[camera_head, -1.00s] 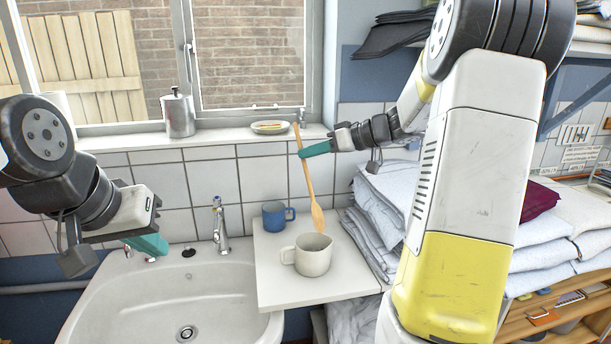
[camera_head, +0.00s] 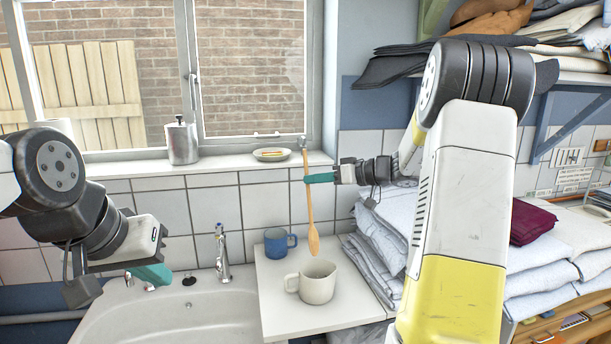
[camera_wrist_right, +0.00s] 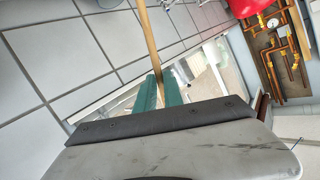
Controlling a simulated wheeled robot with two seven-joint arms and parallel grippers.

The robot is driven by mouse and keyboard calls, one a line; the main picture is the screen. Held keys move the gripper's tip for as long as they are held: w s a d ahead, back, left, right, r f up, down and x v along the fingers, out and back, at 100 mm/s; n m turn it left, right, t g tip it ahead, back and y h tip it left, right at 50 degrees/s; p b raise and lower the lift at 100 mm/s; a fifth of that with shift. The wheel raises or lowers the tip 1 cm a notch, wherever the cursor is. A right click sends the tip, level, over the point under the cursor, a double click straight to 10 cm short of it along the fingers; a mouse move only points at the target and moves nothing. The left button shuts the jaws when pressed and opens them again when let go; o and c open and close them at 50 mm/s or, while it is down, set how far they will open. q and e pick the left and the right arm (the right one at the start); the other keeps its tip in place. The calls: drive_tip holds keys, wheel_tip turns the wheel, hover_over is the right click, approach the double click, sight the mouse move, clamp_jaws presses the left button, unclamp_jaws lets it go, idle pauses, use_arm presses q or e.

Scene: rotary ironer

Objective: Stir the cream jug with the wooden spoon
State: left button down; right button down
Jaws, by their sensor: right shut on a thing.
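The cream jug (camera_head: 317,283) stands upright on the white board beside the sink, its handle to the left. The wooden spoon (camera_head: 309,210) hangs almost upright, bowl down, with its bowl above the jug's rim and seemingly outside the jug. My right gripper (camera_head: 308,178) is shut on the upper part of the spoon's handle; in the right wrist view the spoon (camera_wrist_right: 148,38) runs between the teal fingers (camera_wrist_right: 158,90). My left gripper (camera_head: 152,274) hangs over the sink's left side, away from the jug; its finger gap is not clear.
A blue mug (camera_head: 277,242) stands behind the jug on the white board (camera_head: 278,318). The sink (camera_head: 185,322) and tap (camera_head: 222,252) are left of it. Folded linen stacks (camera_head: 380,240) rise close on the right. A dish (camera_head: 271,154) and canister (camera_head: 181,141) sit on the windowsill.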

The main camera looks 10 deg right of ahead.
drive_tip(key=s+f, duration=0.3)
drive_tip(key=f, duration=0.6)
drive_tip(key=shift+s, duration=0.15)
idle(0.4)
drive_tip(key=shift+f, duration=0.15)
